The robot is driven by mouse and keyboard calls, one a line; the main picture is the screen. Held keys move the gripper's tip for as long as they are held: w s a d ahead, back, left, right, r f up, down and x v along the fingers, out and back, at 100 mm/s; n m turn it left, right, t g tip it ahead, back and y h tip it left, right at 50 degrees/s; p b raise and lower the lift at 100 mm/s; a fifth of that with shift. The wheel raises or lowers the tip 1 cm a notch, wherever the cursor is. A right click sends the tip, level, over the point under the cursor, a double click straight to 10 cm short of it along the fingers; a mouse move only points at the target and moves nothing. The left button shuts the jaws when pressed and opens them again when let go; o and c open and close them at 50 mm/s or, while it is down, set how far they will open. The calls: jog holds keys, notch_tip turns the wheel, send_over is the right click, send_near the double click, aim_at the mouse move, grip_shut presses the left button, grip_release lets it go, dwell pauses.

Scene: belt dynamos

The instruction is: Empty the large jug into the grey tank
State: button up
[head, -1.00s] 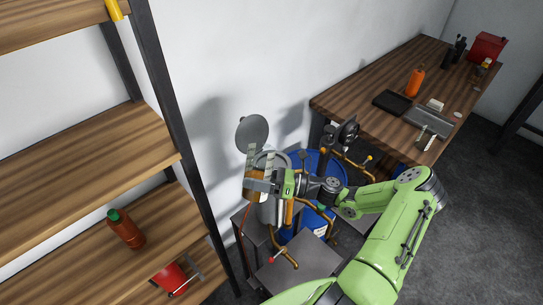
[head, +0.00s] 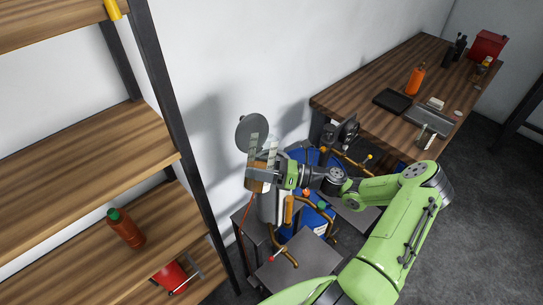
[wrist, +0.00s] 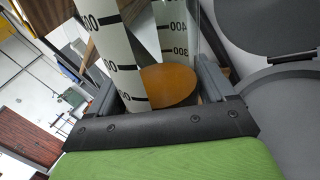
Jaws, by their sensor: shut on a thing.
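The large jug (head: 257,180) is clear, with white measuring scales and amber liquid in its lower part. My gripper (head: 276,175) is shut on it and holds it up, roughly upright. In the wrist view the jug (wrist: 170,84) sits between my two fingers (wrist: 160,95), with the amber liquid visible inside. The jug and gripper hide most of the tank's mouth in the head view. I see no liquid pouring.
Blue drums (head: 322,160) and orange-brown pipes (head: 330,222) crowd the right of the tank. Grey metal boxes (head: 305,258) stand in front. A wooden shelf rack (head: 85,150) is close on the left, a workbench (head: 360,90) at the back right.

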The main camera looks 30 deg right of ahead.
jog(key=shift+w+d+r, duration=0.1)
jog(key=shift+d+r, duration=0.2)
jog(key=shift+r, duration=0.3)
jog(key=shift+w+d+r, duration=0.15)
jog(key=shift+d+r, duration=0.05)
jog(key=shift+r, duration=0.4)
jog(key=shift+f, duration=0.2)
dwell(0.5)
jog(key=shift+a+f+m, duration=0.15)
jog(key=shift+f+m, duration=0.3)
jog(key=shift+m, duration=0.05)
jog(key=shift+f, duration=0.1)
dwell(0.7)
jog(key=shift+s+a+f+m+t, duration=0.15)
jog(key=shift+s+f+m+t, duration=0.15)
jog(key=shift+m, duration=0.2)
jog(key=shift+f, duration=0.1)
dwell(0.5)
